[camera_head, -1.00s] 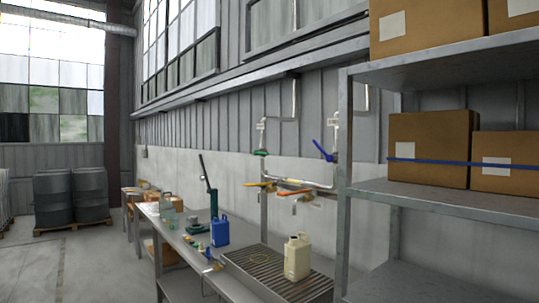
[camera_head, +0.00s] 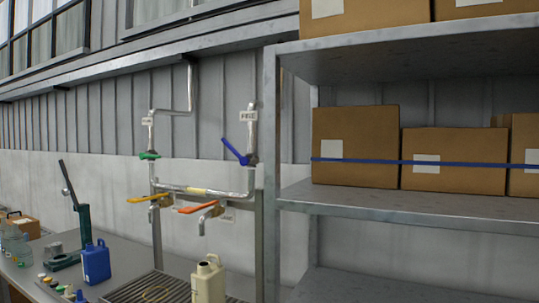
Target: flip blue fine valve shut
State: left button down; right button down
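The blue valve handle (camera_head: 235,152) sits on the right vertical pipe (camera_head: 252,130), under a small label that seems to read "FINE". The handle is tilted, with its free end up and to the left of the pipe. A green handle (camera_head: 149,155) is on the left vertical pipe. A yellow handle (camera_head: 150,198) and an orange handle (camera_head: 198,207) are on the valves below the cross pipe (camera_head: 205,191). Neither of my grippers shows in the head view.
A grey metal shelf (camera_head: 420,210) with cardboard boxes (camera_head: 354,146) stands close on the right. Below the pipes, a bench (camera_head: 120,286) holds a cream jug (camera_head: 208,280), a blue jug (camera_head: 96,262), a grated tray (camera_head: 155,289) and a green press (camera_head: 82,225).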

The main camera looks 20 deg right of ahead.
aim_at(232, 149)
jog(key=z, duration=0.55)
jog(key=i, duration=0.5)
jog(key=z, duration=0.5)
